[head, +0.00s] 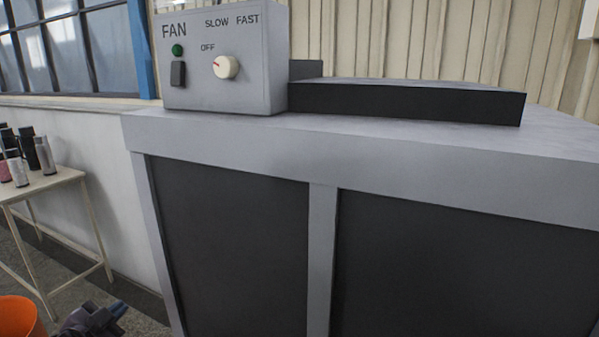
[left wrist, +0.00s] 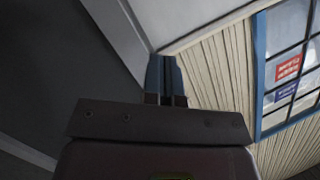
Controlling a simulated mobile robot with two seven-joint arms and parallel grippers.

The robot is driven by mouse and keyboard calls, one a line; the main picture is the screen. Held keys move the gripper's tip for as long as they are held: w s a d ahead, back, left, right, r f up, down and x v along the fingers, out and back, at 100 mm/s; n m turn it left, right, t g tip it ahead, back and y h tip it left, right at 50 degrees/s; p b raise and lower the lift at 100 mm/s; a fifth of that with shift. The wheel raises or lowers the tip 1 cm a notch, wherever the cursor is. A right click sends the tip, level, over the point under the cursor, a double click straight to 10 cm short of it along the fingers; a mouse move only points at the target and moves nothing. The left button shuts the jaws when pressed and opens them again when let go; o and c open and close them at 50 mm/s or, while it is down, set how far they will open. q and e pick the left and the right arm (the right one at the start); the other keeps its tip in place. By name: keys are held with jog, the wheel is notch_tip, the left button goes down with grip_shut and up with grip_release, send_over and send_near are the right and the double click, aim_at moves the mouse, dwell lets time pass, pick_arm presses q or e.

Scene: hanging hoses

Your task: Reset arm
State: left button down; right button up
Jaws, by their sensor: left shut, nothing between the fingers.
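My left gripper (head: 112,314) shows at the lower left edge of the head view, low down beside the grey cabinet and right of the orange bucket. Most of its arm is out of the picture. In the left wrist view its two dark fingers (left wrist: 166,84) are together, with nothing held between them. My right gripper is in neither view.
A grey cabinet (head: 323,250) with dark panels fills the middle and right. On it stand a fan control box (head: 222,85) with a white knob (head: 226,67) and a dark flat slab (head: 400,102). A small table (head: 50,183) with cans and an orange bucket (head: 18,318) are at left.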

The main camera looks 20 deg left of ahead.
pick_arm(q)
jog(key=s+d+f+n+g+h, duration=0.1)
jog(key=s+d+f, duration=0.3)
jog(key=d+f, duration=0.6)
jog(key=s+d+f+n+g+h, duration=0.2)
jog(key=s+d+f+n, duration=0.1)
jog(key=d+f, duration=0.8)
jog(key=s+d, duration=0.1)
jog(key=d, duration=0.2)
jog(key=shift+s+d+f+b, duration=0.15)
jog(key=shift+s+d+b, duration=0.1)
jog(key=shift+s+b, duration=0.05)
